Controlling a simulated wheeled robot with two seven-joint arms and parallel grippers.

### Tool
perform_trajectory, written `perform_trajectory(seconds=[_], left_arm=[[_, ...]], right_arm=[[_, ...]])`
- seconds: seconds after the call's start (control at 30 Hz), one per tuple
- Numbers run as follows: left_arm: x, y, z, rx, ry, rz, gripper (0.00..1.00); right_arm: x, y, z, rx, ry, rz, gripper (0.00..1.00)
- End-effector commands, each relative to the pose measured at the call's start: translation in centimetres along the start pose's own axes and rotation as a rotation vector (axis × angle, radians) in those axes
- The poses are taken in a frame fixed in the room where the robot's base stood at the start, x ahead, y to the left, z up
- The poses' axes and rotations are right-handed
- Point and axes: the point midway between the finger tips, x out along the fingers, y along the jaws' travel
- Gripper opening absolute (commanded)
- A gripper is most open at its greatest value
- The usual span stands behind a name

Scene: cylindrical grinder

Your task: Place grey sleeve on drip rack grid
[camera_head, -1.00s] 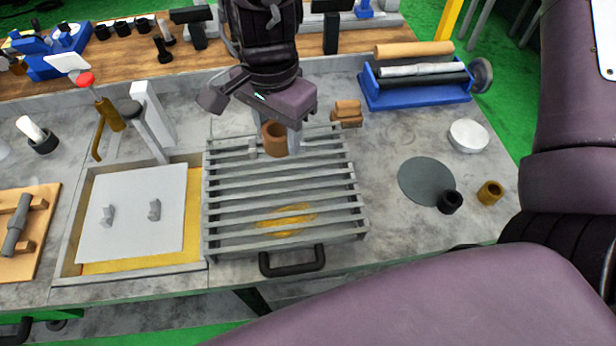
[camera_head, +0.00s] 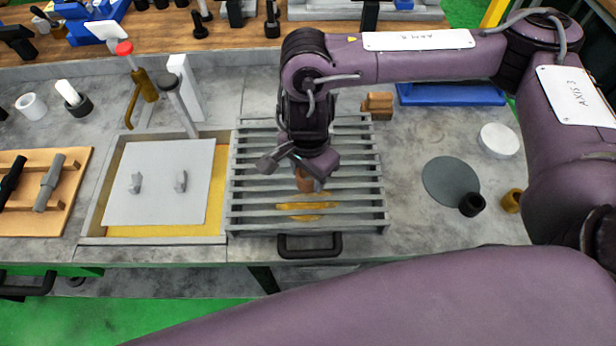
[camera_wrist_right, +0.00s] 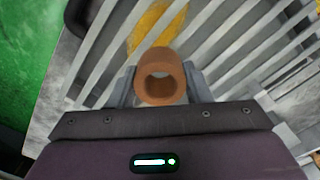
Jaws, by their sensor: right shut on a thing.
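My right gripper (camera_head: 309,180) is shut on a brown-orange sleeve (camera_head: 304,182), not a grey one, above the drip rack grid (camera_head: 253,196). In the right wrist view, this hollow sleeve (camera_wrist_right: 158,60) sits between the two fingers, its open end facing the camera. The grid's slats (camera_wrist_right: 98,60) lie beyond it. I cannot tell whether the sleeve touches the slats. A pale grey-white sleeve (camera_head: 31,106) stands on the bench at the far left. My left gripper is not in view.
A tray with a white plate (camera_head: 160,200) is left of the rack, with taps behind it. Small brown blocks (camera_head: 378,104) sit at the rack's back right corner. A dark disc (camera_head: 451,181), black ring (camera_head: 472,205) and brass ring (camera_head: 512,200) lie to the right.

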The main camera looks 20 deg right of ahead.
Motion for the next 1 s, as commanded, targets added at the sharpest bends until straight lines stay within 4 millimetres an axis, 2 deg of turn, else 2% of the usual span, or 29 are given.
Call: perform_trajectory(seconds=[0.1,0.2,0.6,0.63,0.8,1.0], left_arm=[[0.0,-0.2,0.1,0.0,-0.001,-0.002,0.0],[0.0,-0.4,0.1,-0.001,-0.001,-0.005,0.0],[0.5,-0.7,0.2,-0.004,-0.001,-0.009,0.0],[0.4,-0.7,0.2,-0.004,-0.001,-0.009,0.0],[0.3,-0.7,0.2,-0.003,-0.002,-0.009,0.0],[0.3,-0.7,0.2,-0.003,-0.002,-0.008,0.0]], right_arm=[[1.6,0.0,0.1,0.002,-0.004,0.002,0.04],[2.3,0.0,0.1,0.001,-0.002,0.001,0.04],[2.8,0.0,0.0,0.0,-0.001,0.0,0.04],[2.8,0.0,0.0,0.0,-0.001,0.001,0.47],[2.7,0.0,0.0,0.0,-0.001,0.001,0.66],[2.7,0.0,0.0,0.0,-0.001,0.001,0.66]])
